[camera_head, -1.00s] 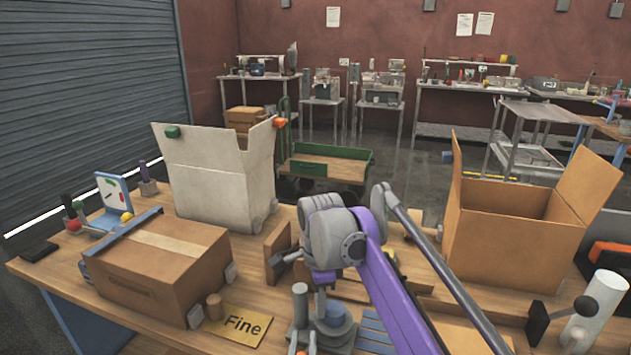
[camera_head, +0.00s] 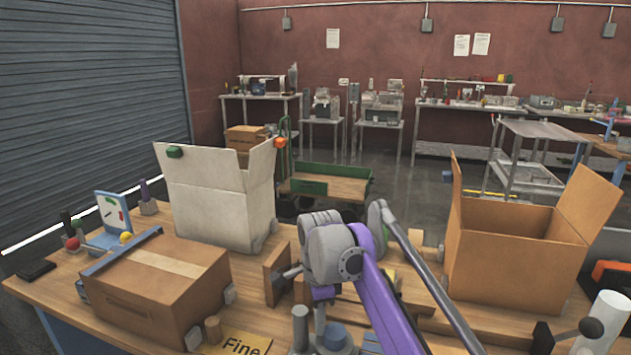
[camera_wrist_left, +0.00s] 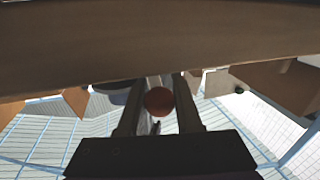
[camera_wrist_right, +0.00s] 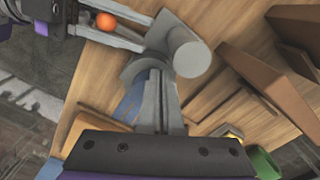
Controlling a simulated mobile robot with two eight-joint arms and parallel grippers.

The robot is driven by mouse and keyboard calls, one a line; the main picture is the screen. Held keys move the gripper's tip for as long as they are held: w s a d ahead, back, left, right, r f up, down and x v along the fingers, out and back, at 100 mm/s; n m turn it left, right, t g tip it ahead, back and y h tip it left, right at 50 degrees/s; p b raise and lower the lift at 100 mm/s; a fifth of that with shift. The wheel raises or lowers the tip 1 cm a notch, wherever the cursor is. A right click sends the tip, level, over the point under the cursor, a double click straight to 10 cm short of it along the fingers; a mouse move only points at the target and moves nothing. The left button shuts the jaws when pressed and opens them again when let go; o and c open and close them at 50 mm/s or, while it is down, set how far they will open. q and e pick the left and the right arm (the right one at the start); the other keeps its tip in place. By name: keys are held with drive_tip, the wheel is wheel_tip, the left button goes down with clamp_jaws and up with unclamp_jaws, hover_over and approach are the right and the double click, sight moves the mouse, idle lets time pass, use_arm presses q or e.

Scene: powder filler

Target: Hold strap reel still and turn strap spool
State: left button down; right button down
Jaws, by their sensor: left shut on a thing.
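A grey device with an upright grey post (camera_head: 300,325) and a blue round part (camera_head: 335,337) stands at the bench's near edge, cut off by the head view's lower edge. I take it for the strap reel and spool. My right gripper (camera_wrist_right: 158,75) has its fingers close together, nothing clear between them, and their tips by a large grey cylinder (camera_wrist_right: 188,58). In the head view it is mostly hidden behind its wrist. My left gripper (camera_wrist_left: 158,105) is shut on a reddish-orange ball (camera_wrist_left: 158,101). The ball also shows in the right wrist view (camera_wrist_right: 106,21), beside the cylinder.
A closed brown carton (camera_head: 155,290) and a "Fine" plate (camera_head: 240,343) lie on the left. A white open carton (camera_head: 222,200) stands behind. An open brown carton (camera_head: 515,250) stands at right. Wooden blocks (camera_head: 278,275) stand close to my right wrist.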

drive_tip(key=shift+w+a, duration=0.1)
drive_tip(key=shift+a, duration=0.25)
drive_tip(key=shift+r, duration=0.1)
drive_tip(key=s+r, duration=0.3)
drive_tip(key=r, duration=0.3)
hover_over(320, 351)
drive_tip(key=shift+f, duration=3.1)
drive_tip(key=shift+w+d, duration=0.15)
drive_tip(key=shift+d, duration=0.15)
drive_tip(key=shift+w+a, duration=0.15)
drive_tip(key=shift+w, duration=0.15)
drive_tip(key=shift+w+a, duration=0.15)
drive_tip(key=shift+w, duration=0.55)
